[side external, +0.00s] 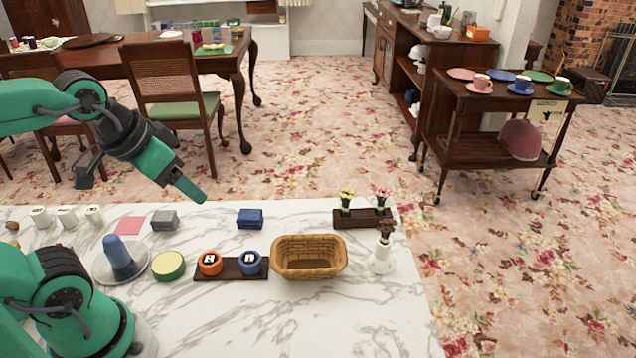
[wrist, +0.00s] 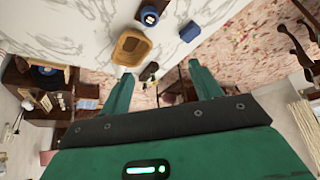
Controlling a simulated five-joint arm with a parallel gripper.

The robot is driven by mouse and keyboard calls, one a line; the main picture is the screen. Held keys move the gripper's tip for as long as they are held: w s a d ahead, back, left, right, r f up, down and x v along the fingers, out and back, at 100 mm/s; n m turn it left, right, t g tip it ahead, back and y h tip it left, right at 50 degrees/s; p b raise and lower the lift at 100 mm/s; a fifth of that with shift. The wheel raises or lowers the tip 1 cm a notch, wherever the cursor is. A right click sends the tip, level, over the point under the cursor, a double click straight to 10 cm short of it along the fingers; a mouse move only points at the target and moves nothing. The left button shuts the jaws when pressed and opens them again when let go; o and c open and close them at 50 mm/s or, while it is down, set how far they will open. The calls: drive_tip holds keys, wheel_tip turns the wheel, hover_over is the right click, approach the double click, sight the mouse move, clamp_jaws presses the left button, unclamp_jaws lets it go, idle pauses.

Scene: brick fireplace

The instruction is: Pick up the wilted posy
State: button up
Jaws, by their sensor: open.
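The wilted posy (side external: 386,228) is a drooping brown bunch standing upright in a small white vase (side external: 380,260) near the right end of the marble counter, in the side view. In the wrist view I cannot make it out surely. My gripper (side external: 190,188) is high over the left part of the counter, well to the left of the posy and touching nothing. Its two green fingers stand apart with nothing between them in the wrist view (wrist: 161,72).
A wicker basket (side external: 308,268) stands just left of the vase. A dark wooden holder (side external: 349,220) with yellow flowers (side external: 346,195) and pink flowers (side external: 382,193) is behind it. Blue blocks (side external: 250,218) and orange and blue round pieces lie farther left.

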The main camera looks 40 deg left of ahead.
drive_tip(key=shift+w, duration=0.1)
drive_tip(key=w+d+r+g, duration=0.1)
drive_tip(key=w+d+r, duration=0.2)
drive_tip(key=w, duration=0.5)
drive_tip(key=m+g, duration=0.2)
drive_tip(key=g, duration=0.3)
hover_over(386, 231)
drive_tip(key=w+a, duration=0.1)
drive_tip(key=w, duration=0.1)
wheel_tip(386, 231, down, 13)
drive_tip(key=shift+w+a+r, duration=0.15)
drive_tip(key=shift+r, duration=0.05)
drive_tip(key=shift+w+d+f, duration=0.1)
drive_tip(key=shift+d+f, duration=0.1)
drive_tip(key=shift+f, duration=0.05)
drive_tip(key=shift+s+f, duration=0.2)
drive_tip(key=shift+f, duration=3.7)
drive_tip(key=c, duration=1)
